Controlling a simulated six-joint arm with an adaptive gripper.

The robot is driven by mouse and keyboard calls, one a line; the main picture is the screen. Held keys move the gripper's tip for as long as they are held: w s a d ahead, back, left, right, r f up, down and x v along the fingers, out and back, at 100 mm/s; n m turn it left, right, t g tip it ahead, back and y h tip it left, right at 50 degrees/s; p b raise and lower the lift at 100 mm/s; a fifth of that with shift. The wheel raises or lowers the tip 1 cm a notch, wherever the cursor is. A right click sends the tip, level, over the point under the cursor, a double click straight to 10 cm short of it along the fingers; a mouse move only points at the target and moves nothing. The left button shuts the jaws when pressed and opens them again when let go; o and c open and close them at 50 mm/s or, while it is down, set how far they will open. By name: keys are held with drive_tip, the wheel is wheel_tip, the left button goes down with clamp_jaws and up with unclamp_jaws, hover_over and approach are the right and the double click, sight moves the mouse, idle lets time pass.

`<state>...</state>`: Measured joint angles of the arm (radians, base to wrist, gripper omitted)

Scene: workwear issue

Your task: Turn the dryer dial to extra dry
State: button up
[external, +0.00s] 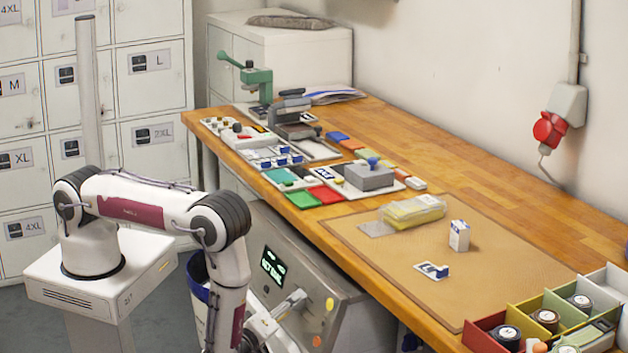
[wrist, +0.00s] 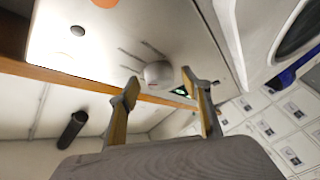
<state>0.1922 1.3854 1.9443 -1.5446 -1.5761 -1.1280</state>
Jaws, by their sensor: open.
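The dryer (external: 318,277) stands under the workbench, its grey panel facing my arm. In the wrist view its pale panel (wrist: 110,40) fills the upper part. The dial, a rounded pale knob (wrist: 157,74), sticks out from the panel with dark marks beside it. My gripper (wrist: 160,80) is open, and the knob appears between its two fingertips; I cannot tell how far off it is or whether they touch. A lit green display (external: 272,266) shows on the panel. The dial's setting is not readable. In the external view my gripper is hard to make out low beside the panel.
The wooden bench (external: 480,165) overhangs above the dryer and carries trays and boxes. A yellow button (external: 330,304) and an orange button (external: 317,341) are on the panel. A blue-rimmed bin (external: 197,290) stands left of the dryer. Lockers (external: 150,105) line the back.

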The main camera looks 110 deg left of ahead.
drive_tip(key=c, duration=1.1)
drive_tip(key=shift+m, duration=0.4)
drive_tip(key=shift+s+a+f+m+t+y, duration=0.1)
drive_tip(key=shift+f+m+t+y, duration=0.05)
drive_tip(key=shift+m+t, duration=1.15)
drive_tip(key=shift+s+a+f+m+t+y, duration=0.15)
drive_tip(key=shift+m+t, duration=0.6)
drive_tip(key=shift+m, duration=1)
drive_tip(key=shift+s+d+f+m+t+y, duration=0.1)
drive_tip(key=shift+m+t, duration=0.95)
drive_tip(key=shift+m, duration=0.5)
